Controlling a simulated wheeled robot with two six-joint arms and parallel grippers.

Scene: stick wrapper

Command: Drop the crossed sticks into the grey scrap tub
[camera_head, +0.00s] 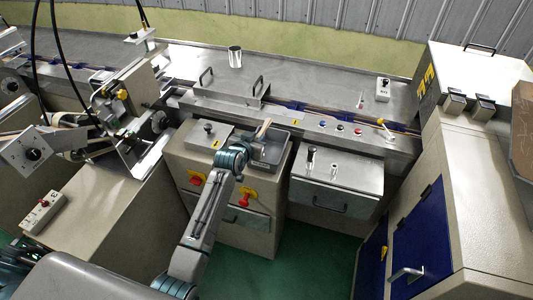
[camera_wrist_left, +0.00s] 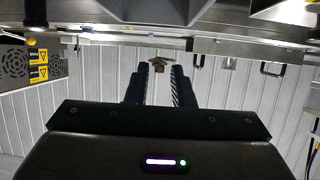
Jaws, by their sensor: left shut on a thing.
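My left gripper (camera_head: 258,140) is over the grey scrap tub (camera_head: 292,143), which sits on top of the beige cabinet below the conveyor. The gripper is shut on the crossed sticks (camera_head: 264,127), and a pale wooden end sticks up past the fingers. The gripper and wrist hide part of the tub's inside. My right gripper is not in view.
A drawer unit with a black-knobbed lever (camera_head: 311,152) stands right of the tub. The conveyor rail (camera_head: 330,124) with buttons runs behind it. A metal cup (camera_head: 235,56) stands on the back table. A tall cabinet with a blue door (camera_head: 418,225) is at the right. Green floor lies in front.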

